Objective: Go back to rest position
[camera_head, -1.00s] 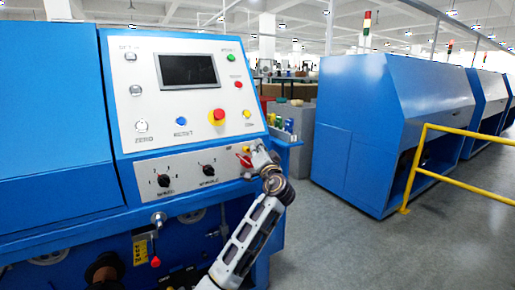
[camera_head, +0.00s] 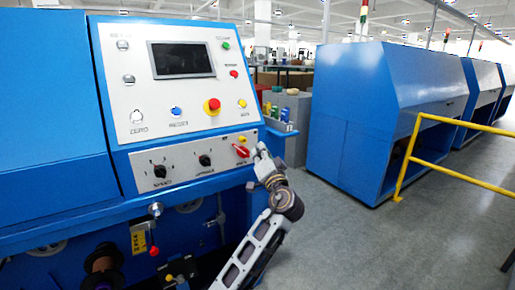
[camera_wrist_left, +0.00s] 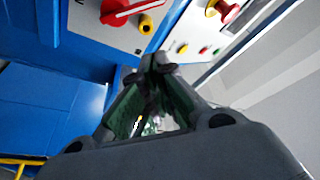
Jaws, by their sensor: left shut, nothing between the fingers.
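My left gripper (camera_head: 261,153) is at the right edge of the blue machine's control panel (camera_head: 139,92), just right of the red rotary switch (camera_head: 240,150). In the left wrist view its fingers (camera_wrist_left: 155,64) meet at the tips, with nothing between them. There, the red switch (camera_wrist_left: 122,10) and a yellow button (camera_wrist_left: 146,24) lie beyond the fingertips, and a gap shows between them and the gripper. My right gripper is not in view.
The panel has a dark screen (camera_head: 181,60), a red emergency button on a yellow base (camera_head: 211,106) and two black knobs. A yellow railing (camera_head: 445,165) and another blue machine (camera_head: 375,110) stand to the right, with grey floor (camera_head: 345,235) between.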

